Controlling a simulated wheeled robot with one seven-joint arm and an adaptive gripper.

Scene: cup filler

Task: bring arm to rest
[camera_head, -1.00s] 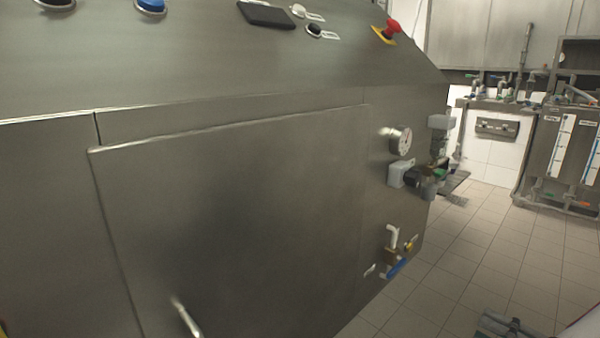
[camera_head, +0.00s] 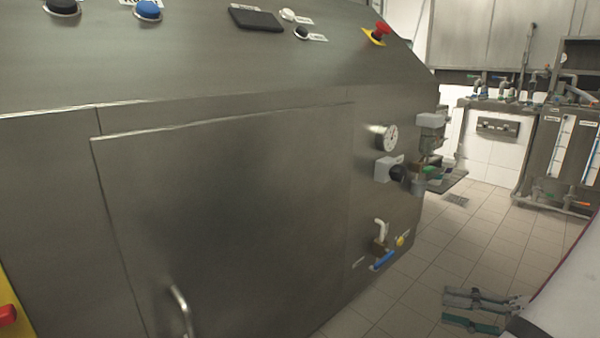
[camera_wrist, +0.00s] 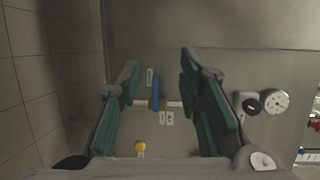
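My gripper (camera_head: 474,309) shows at the lower right of the head view, at the end of my arm, over the tiled floor. It is to the right of the machine and apart from it. In the wrist view my gripper (camera_wrist: 158,92) has its two green-padded fingers spread wide, with nothing between them. Beyond the fingers, the blue valve handle (camera_wrist: 155,92) and the yellow knob (camera_wrist: 140,146) show on the machine side.
The large steel machine (camera_head: 230,200) fills the left and middle, with a closed door and handle (camera_head: 180,311). A gauge (camera_head: 387,137), a red emergency button (camera_head: 380,31) and the blue handle (camera_head: 383,261) are on it. Tiled floor (camera_head: 480,220) is free at right.

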